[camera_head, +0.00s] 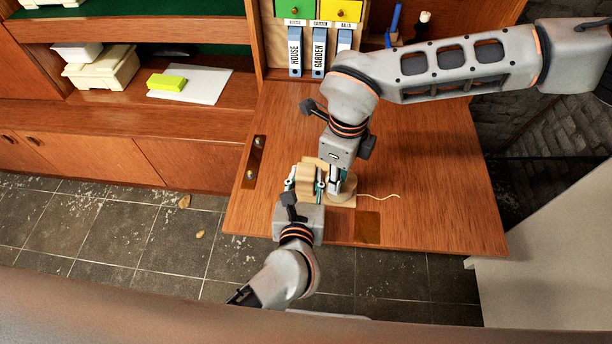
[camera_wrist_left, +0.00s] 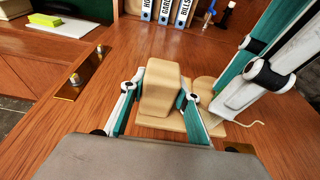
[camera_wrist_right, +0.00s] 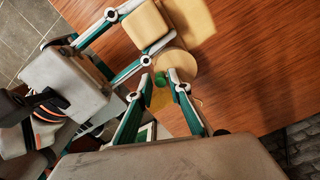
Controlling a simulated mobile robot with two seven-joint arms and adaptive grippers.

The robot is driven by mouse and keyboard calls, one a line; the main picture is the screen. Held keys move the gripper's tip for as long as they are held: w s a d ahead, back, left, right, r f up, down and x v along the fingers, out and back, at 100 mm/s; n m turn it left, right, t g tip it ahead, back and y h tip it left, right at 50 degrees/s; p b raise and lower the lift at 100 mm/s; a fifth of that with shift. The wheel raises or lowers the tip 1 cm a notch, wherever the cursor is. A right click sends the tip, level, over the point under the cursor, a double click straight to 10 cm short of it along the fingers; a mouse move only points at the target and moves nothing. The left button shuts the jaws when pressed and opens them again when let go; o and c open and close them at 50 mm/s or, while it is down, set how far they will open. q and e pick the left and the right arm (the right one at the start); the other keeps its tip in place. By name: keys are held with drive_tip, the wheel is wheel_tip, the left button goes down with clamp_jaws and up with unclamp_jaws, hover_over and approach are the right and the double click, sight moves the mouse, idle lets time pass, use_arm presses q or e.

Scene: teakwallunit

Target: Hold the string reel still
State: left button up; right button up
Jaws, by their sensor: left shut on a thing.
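The string reel (camera_head: 346,201) is pale wood. It has a flat base, a chunky rounded block and a low round part, with a loose cream string (camera_head: 381,196) trailing right on the desk. My left gripper (camera_head: 305,181) is shut on the block (camera_wrist_left: 160,90), one finger on each side, as the left wrist view shows. My right gripper (camera_wrist_right: 161,74) is partly open just above the round part (camera_wrist_right: 177,63). The right fingers hide part of the reel in the head view.
The fold-down wooden desk (camera_head: 430,170) is mostly clear to the right. Metal hinge plates (camera_head: 254,163) sit near its edges. Binders (camera_head: 318,52) stand at the back. A yellow block (camera_head: 167,83) lies on white paper on the left shelf. Both grippers are close together.

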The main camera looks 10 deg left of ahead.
drive_tip(key=shift+r, duration=2.95)
